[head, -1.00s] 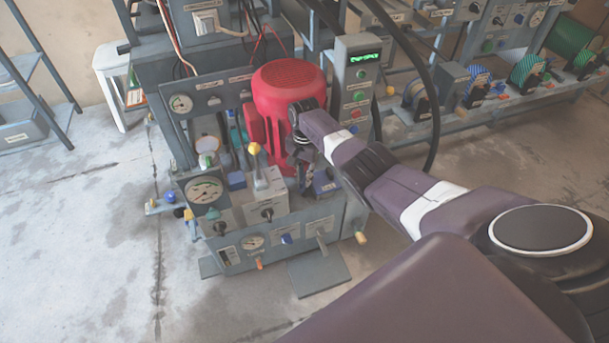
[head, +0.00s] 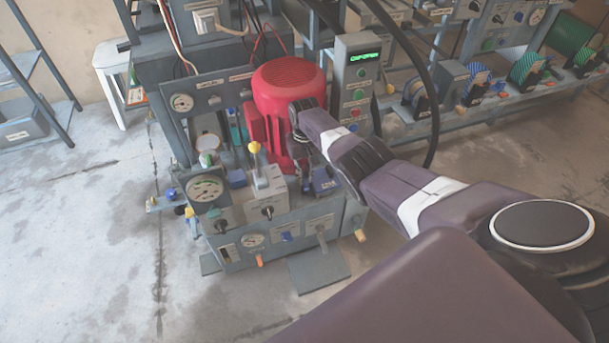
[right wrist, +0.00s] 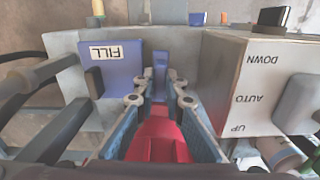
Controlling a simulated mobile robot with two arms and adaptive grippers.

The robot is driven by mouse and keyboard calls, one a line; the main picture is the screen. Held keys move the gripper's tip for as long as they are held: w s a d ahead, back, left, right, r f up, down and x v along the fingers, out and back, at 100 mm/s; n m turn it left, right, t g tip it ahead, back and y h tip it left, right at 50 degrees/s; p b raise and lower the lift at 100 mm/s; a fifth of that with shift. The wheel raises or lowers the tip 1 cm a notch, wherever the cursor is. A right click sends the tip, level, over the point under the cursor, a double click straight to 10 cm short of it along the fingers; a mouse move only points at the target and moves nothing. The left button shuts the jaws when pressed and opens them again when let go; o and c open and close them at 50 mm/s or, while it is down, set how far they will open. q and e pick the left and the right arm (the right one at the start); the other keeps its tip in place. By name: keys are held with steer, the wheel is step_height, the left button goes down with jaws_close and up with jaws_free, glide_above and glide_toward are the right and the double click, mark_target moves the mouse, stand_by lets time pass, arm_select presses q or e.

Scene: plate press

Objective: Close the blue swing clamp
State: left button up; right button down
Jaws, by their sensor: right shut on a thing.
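My right gripper (head: 304,180) reaches down beside the red motor-like drum on the press, and its fingertips are partly hidden by my arm in the head view. In the right wrist view, its two fingers (right wrist: 160,98) are close together around a narrow upright blue piece (right wrist: 160,64), which looks like the blue swing clamp. The gripper is shut on it. A red shape (right wrist: 157,140) lies between the lower parts of the fingers; I cannot tell what it belongs to. How far the clamp is swung is unclear. My left gripper is not in view.
A blue block marked FILL (right wrist: 112,68) stands left of the fingers, and a grey box marked UP, AUTO, DOWN (right wrist: 255,85) is close on the right. The red drum (head: 287,85), a yellow-topped lever (head: 254,148) and a control post (head: 357,80) crowd the press.

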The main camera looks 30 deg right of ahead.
steer(key=shift+n, duration=0.4)
steer(key=c, duration=2)
jaws_free()
steer(key=shift+w+r, duration=0.1)
steer(key=shift+r, duration=0.6)
step_height(320, 180, up, 11)
steer(key=shift+f, duration=0.2)
